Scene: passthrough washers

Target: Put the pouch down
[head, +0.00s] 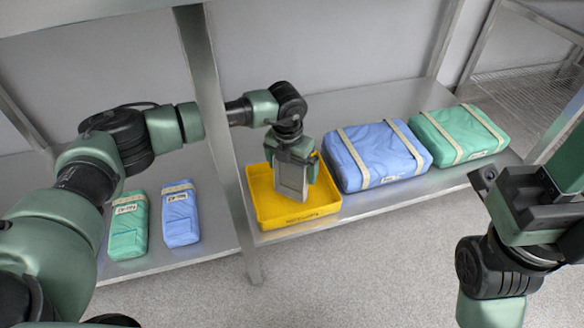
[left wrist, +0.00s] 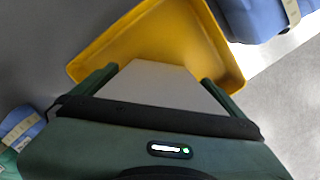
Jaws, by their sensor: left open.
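The pouch (head: 291,182) is a flat, pale grey piece standing on edge, slightly tilted, inside the yellow tray (head: 262,205). My left gripper (head: 292,162) is over the tray, pointing down, with its jaws open and a finger on either side of the pouch. In the left wrist view the pouch (left wrist: 160,84) lies between the two green fingers, with the tray (left wrist: 110,40) beyond it. The pouch's lower edge appears at the tray floor, but I cannot tell if it touches. My right gripper (head: 484,182) is at the right, away from the tray; its jaws are unclear.
A large blue pack (head: 376,160) and a green pack (head: 458,135) lie right of the tray on the steel shelf. Smaller green (head: 128,228) and blue (head: 180,215) packs lie left of a metal post (head: 222,110), which stands close to the tray.

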